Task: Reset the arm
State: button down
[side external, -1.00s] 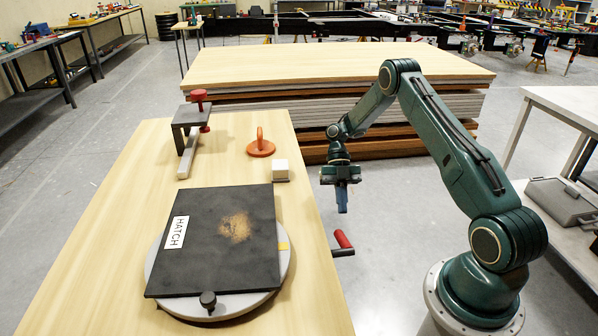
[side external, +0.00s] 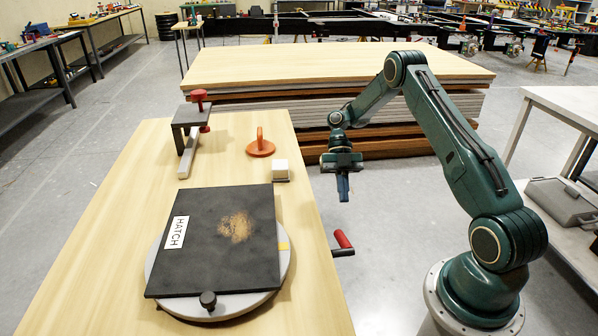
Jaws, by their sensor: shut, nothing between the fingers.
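My gripper (side external: 343,188) hangs pointing down in the air, just right of the wooden workbench's (side external: 120,190) right edge. Its fingers are together with nothing between them. A black square hatch panel (side external: 215,262) with a white HATCH label (side external: 178,232) and a tan dusty patch lies on a round grey turntable (side external: 285,262) on the bench. A red-handled crank (side external: 342,240) sticks out from the bench's right side, below my gripper in the picture.
A clamp with a red knob (side external: 199,96), an orange suction-cup handle (side external: 260,146) and a small white block (side external: 281,169) stand on the bench. A stack of boards (side external: 340,62) is behind.

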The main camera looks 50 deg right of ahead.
jog(key=s+a+r+m+t+h, duration=0.1)
jog(key=a+r+m+t+h, duration=0.1)
jog(key=a+r+m, duration=0.6)
jog(key=s+a+r+m+t+h, duration=0.15)
jog(key=a+r+m, duration=0.25)
jog(key=r, duration=0.8)
jog(key=s+a+r+m+t+h, duration=0.2)
jog(key=s+r+m+t, duration=0.1)
jog(key=s+m, duration=0.4)
jog(key=s+a+r+m+t+h, duration=0.1)
jog(key=s+a+r+m+t, duration=0.1)
jog(key=s+m+t, duration=0.3)
jog(key=s+r+m, duration=0.1)
jog(key=s+m, duration=0.1)
jog(key=s, duration=0.2)
jog(key=shift+a+r+m+h, duration=0.25)
jog(key=shift+m+h, duration=0.1)
jog(key=shift+m, duration=0.05)
